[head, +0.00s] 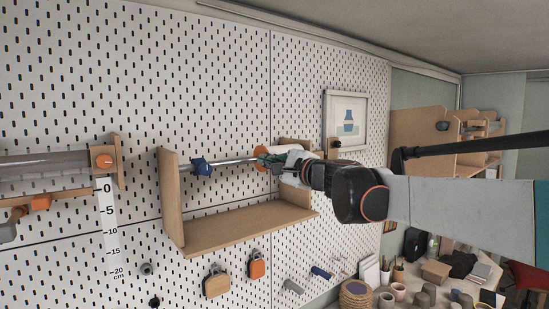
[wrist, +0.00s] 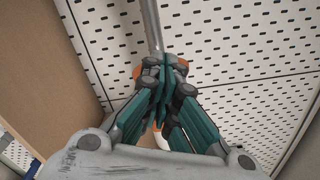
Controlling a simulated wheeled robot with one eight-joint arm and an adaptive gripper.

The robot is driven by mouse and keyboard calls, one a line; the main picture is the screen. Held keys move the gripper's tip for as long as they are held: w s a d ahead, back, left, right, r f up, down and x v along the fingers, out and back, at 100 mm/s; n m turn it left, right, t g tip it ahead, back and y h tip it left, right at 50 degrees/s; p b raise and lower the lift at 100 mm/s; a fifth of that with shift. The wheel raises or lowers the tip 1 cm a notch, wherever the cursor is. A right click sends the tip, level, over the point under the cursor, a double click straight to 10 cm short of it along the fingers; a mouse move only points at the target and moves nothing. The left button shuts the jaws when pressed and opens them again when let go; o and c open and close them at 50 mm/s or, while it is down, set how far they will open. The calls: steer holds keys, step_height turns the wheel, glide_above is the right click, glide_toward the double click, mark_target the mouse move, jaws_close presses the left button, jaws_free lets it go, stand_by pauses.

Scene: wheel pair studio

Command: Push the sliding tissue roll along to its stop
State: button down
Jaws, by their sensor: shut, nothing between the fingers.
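The tissue roll (head: 289,149) is white with an orange end and sits on a metal rod (head: 232,161) held between the wooden side panels of a wall rack. It is near the rod's right end in the head view.
The rod between stop and roll is clear. Padlock-shaped tags (head: 216,284) hang below. A framed picture (head: 345,119) hangs at right.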

steer(key=shift+w+d, duration=0.15)
steer(key=shift+w, duration=0.05)
stand_by(0.5)
steer(key=shift+s, duration=0.1)
steer(key=shift+s+a, duration=0.35)
steer(key=shift+a, duration=0.2)
steer(key=v, duration=0.7)
steer(key=shift+s+d, duration=0.15)
steer(key=shift+s, duration=0.05)
steer(key=shift+f, duration=0.15)
